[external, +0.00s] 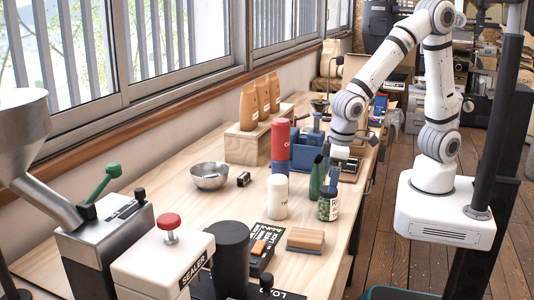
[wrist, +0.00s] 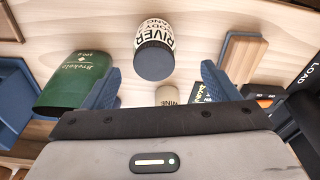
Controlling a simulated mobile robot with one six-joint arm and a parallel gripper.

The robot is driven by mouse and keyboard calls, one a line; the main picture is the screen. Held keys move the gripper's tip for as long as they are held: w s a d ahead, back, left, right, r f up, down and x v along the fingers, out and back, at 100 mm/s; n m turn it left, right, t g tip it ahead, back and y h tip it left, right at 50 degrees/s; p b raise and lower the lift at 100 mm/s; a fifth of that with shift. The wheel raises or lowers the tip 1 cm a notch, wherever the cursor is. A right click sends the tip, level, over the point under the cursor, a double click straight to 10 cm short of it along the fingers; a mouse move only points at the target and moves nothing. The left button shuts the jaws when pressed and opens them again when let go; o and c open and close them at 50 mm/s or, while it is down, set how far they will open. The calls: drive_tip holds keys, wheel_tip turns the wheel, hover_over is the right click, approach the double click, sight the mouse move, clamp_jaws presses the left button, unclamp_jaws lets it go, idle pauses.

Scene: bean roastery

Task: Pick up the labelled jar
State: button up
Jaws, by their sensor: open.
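A small jar with a dark lid, green contents and a pale label (external: 328,207) stands upright on the wooden bench in the external view. In the wrist view, a pale jar with black lettering and a dark round end (wrist: 153,40) shows ahead, between the lines of my two blue fingers. I cannot tell whether these are the same jar. My gripper (external: 336,165) hangs at the bench's right side, just above and behind the green jar. Its fingers (wrist: 158,72) are apart, with nothing held. A dark green object with lettering (wrist: 75,78) is beside the left finger.
A white canister (external: 277,197) stands left of the green jar. A wood-topped block (external: 305,238) sits in front. A metal bowl (external: 209,176), red cylinder (external: 280,140) and blue bin (external: 306,152) stand farther back. The sealer (external: 165,262) is in the foreground.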

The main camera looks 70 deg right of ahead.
sight(327, 198)
drive_tip(key=shift+w+d+f+p, duration=0.1)
drive_tip(key=shift+w+f+p, duration=0.1)
drive_tip(key=shift+f, duration=1.05)
drive_tip(key=shift+w+d+f+p, duration=0.1)
drive_tip(key=shift+w+f+p, duration=0.15)
drive_tip(key=shift+f, duration=1.05)
drive_tip(key=shift+w+d+f+p, duration=0.1)
drive_tip(key=shift+w+f+p, duration=0.1)
drive_tip(key=shift+f, duration=1.05)
drive_tip(key=c, duration=1.2)
